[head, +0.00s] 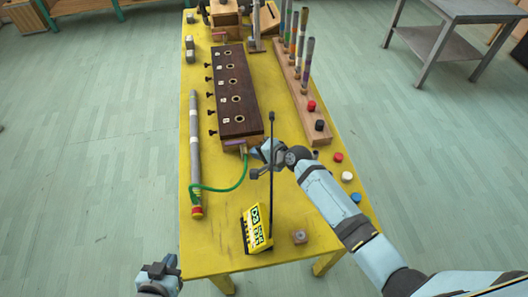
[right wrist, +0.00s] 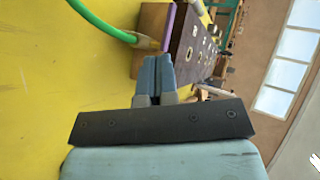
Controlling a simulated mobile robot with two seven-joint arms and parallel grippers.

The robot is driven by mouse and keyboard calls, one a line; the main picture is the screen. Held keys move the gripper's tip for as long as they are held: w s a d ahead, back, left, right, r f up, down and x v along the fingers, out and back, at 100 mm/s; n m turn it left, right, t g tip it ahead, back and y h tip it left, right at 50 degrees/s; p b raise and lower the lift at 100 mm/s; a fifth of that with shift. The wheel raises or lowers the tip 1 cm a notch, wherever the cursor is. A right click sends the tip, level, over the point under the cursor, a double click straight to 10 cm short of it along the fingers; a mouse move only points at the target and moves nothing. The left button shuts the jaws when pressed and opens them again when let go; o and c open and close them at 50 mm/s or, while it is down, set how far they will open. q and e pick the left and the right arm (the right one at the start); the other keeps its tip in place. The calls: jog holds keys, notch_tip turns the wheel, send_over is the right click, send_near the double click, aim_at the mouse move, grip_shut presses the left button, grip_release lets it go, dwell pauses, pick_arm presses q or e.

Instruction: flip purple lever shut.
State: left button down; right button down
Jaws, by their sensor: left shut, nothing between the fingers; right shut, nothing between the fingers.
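The purple lever (head: 234,142) is a small strip at the near end of a long dark wooden box (head: 232,80) with a row of round holes. In the right wrist view the purple lever (right wrist: 169,26) lies along the end face of the box, close to a brass fitting with a green hose. My right gripper (head: 257,153) is shut and empty, just right of that end. In its wrist view the closed fingertips (right wrist: 156,62) point at the box end, near the lever; contact cannot be told. My left gripper (head: 160,270) is shut and empty, off the table's near left corner.
A green hose (head: 222,190) runs from the box end to a grey tube (head: 195,150) on the left. A yellow device (head: 255,230) with a black rod stands in front. A wooden rack (head: 290,88) and several coloured caps lie along the right side.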

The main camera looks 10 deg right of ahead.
jog(key=v, duration=0.3)
jog(key=shift+s+d+r, duration=0.1)
jog(key=shift+s+r, duration=0.05)
dwell(0.4)
jog(key=s+d+f+n+h, duration=0.1)
jog(key=s+d+n, duration=0.2)
jog(key=s, duration=0.6)
jog(key=s+d+f+n+t+h, duration=0.1)
jog(key=s+d+n+h, duration=0.1)
jog(key=s+n, duration=0.3)
jog(key=s+d+f+n+t+h, duration=0.1)
jog(key=s+d+n, duration=0.3)
jog(key=s, duration=0.8)
jog(key=shift+s+d+h+p, duration=0.3)
jog(key=shift+s+h+p, duration=0.1)
jog(key=shift+h, duration=0.2)
